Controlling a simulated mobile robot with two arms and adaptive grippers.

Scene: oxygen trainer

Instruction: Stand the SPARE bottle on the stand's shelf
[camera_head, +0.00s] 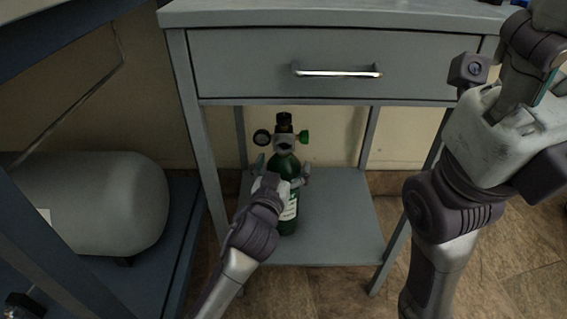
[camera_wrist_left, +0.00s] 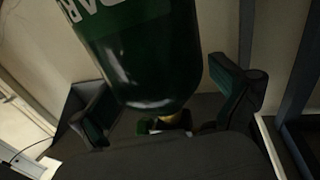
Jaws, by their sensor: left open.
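The green bottle (camera_head: 287,215) with a white label stands upright on the stand's grey lower shelf (camera_head: 345,215), under the drawer. A regulator with a round gauge and a green knob sits on its top. My left gripper (camera_head: 282,172) is open, with one finger on each side of the bottle's upper part; its wrist hides part of the body. In the left wrist view the bottle (camera_wrist_left: 145,55) lies between the spread fingers, with visible gaps at both sides. Only part of its label lettering shows. My right arm is at the right; its fingers cannot be made out clearly.
The stand's drawer (camera_head: 240,70) with a metal handle (camera_head: 337,70) is shut above the shelf. The stand's legs frame the opening. A large pale tank (camera_head: 100,205) lies on a blue rack at the left. The shelf is bare right of the bottle.

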